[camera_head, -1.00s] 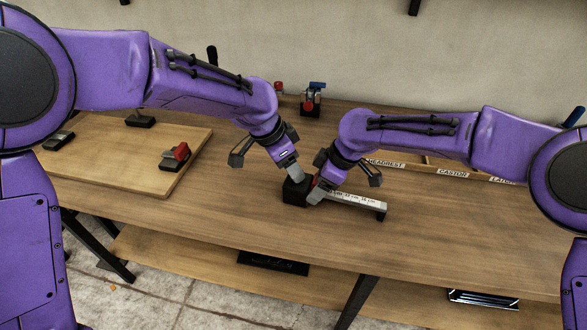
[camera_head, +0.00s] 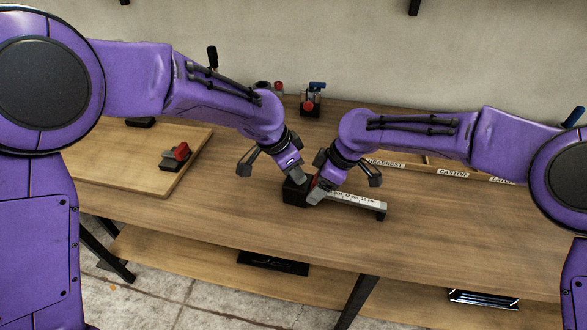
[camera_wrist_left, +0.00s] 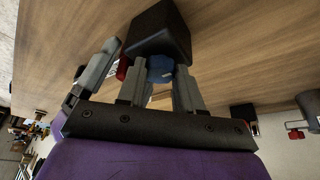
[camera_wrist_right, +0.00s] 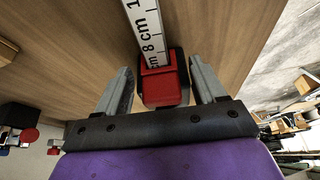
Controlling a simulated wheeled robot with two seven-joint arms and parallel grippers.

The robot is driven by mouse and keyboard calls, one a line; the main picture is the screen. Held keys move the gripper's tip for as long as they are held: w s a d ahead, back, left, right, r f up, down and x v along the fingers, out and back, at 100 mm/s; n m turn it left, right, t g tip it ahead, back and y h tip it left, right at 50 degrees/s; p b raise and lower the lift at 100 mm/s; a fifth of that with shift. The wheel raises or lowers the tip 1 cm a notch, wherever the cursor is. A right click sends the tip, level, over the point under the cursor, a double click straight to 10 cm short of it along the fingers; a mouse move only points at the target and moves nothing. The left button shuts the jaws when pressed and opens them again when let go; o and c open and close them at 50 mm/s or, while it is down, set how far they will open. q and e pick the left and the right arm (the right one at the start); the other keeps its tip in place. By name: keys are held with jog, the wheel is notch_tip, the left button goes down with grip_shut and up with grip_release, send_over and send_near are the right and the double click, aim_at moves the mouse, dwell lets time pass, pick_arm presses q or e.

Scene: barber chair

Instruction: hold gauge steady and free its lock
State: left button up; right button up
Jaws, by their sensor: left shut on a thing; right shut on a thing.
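The gauge lies on the bench, with a black block (camera_head: 294,196) at its left end and a white scale (camera_head: 358,201) running right to a small dark foot. My left gripper (camera_head: 298,180) reaches the block from above. In the left wrist view its fingers are shut on a blue knob (camera_wrist_left: 160,69) beside the block (camera_wrist_left: 158,30). My right gripper (camera_head: 317,194) is next to it, shut on the red slider (camera_wrist_right: 160,82) at the near end of the scale (camera_wrist_right: 147,33). The contact points are partly hidden by the fingers in the head view.
A wooden board (camera_head: 130,165) at left carries a red-and-black clamp (camera_head: 175,155). A small device with a blue lever (camera_head: 312,100) stands at the back. A labelled tray (camera_head: 450,173) lies at back right. The front right of the bench is clear.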

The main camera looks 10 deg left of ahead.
pick_arm(q)
jog(key=shift+s+d+n+t+y, duration=0.1)
jog(key=shift+n+t+y, duration=0.25)
jog(key=shift+n, duration=0.95)
jog(key=shift+d+n+t+y, duration=0.1)
jog(key=shift+n+t+y, duration=0.25)
jog(key=shift+n, duration=0.95)
jog(key=o, duration=1)
jog(key=shift+o, duration=0.2)
